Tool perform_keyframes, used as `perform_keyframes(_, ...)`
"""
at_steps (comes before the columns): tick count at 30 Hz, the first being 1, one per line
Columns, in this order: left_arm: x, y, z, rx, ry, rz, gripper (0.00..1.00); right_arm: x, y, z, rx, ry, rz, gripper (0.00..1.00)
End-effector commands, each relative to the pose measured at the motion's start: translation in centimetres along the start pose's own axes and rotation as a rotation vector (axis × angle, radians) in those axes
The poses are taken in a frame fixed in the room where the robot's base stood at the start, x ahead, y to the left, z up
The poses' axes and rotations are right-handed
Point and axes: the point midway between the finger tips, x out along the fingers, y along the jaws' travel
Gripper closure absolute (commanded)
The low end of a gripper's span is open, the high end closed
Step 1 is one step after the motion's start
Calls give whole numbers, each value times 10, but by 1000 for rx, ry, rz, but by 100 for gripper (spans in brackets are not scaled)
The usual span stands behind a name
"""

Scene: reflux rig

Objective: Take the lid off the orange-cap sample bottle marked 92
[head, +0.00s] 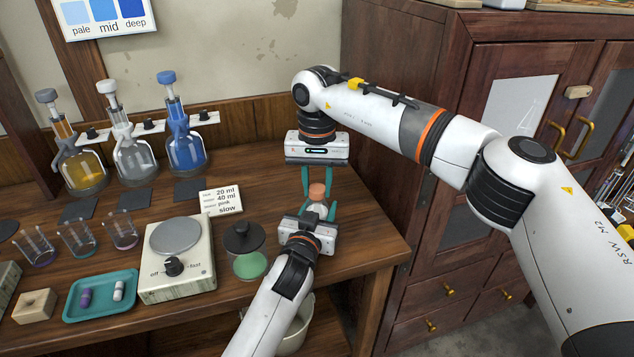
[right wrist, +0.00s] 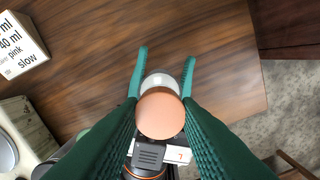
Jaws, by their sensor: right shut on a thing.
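The sample bottle (head: 316,210) is small and clear, with an orange cap (head: 317,190). It stands upright near the table's right end; its marking cannot be read. My left gripper (head: 319,208) reaches in from the front, its fingers closed around the bottle's glass below the cap. My right gripper (head: 317,187) points straight down from above, shut on the orange cap. In the right wrist view the cap (right wrist: 160,114) sits between the right fingers, with the clear glass (right wrist: 160,81) showing just beyond it.
A hotplate-like box (head: 178,270), a black disc-shaped piece (head: 243,238), a green disc (head: 250,265) and a label card (head: 220,201) lie left of the grippers. Several flasks stand at the back left. A wooden cabinet (head: 440,240) stands to the right.

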Motion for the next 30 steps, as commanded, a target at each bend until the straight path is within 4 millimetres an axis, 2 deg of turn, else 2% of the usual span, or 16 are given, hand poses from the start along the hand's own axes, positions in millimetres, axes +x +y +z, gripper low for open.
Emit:
perform_keyframes(17, 0, 0, -1, 0, 2, 0, 100, 0, 0, 0, 2, 0, 0, 97)
perform_keyframes(30, 0, 0, -1, 0, 2, 0, 100, -14, 0, 0, 2, -1, 1, 97)
